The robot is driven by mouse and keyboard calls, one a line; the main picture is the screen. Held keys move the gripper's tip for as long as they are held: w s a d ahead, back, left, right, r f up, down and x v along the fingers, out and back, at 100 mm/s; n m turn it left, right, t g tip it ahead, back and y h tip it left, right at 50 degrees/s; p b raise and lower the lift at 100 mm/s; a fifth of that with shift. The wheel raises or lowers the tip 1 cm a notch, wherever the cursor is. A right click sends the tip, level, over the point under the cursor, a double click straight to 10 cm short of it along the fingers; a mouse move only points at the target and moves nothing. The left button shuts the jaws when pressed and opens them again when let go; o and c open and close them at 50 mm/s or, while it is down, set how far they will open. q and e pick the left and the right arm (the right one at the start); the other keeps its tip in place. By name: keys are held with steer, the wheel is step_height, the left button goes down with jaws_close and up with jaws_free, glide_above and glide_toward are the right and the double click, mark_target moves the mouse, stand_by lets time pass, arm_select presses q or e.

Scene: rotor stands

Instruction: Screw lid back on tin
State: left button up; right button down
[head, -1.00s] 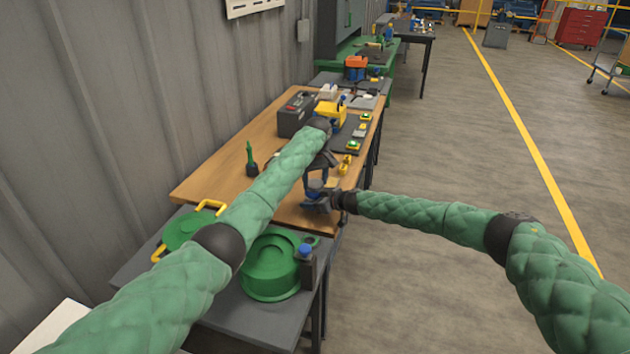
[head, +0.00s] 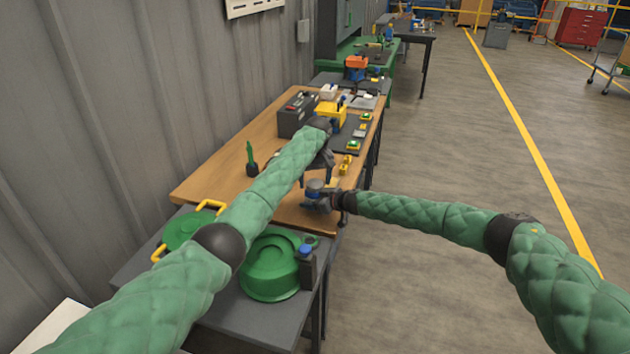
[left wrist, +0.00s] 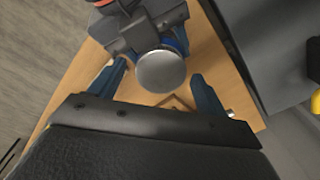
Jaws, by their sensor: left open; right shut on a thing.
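The tin (head: 313,195) is blue and upright near the front edge of the wooden bench. A round grey lid (left wrist: 161,71) covers its top; I cannot tell how tightly it sits. It also shows in the head view (head: 315,184). My right gripper (head: 324,201) is shut on the tin from the right; its dark body also shows in the left wrist view. My left gripper (left wrist: 158,88) is open and empty above the lid, its two blue fingers apart on either side. The lid hides most of the tin in the left wrist view.
The wooden bench (head: 225,182) also holds a dark grey box (head: 297,115), a yellow bin (head: 331,114) and a green-tipped tool (head: 251,160). A large green round lidded vessel (head: 271,262) stands on the nearer grey table.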

arm_select(q)
steer(key=shift+s+d+r, duration=0.1)
steer(key=shift+d+r, duration=0.05)
steer(key=shift+r, duration=2.05)
arm_select(e)
steer(key=shift+r, duration=0.1)
arm_select(q)
steer(key=shift+r, duration=0.1)
steer(key=shift+c, duration=0.5)
steer(key=shift+r+n, duration=1.1)
steer(key=shift+r, duration=0.55)
steer(key=shift+f, duration=0.1)
steer(key=shift+f, duration=3.9)
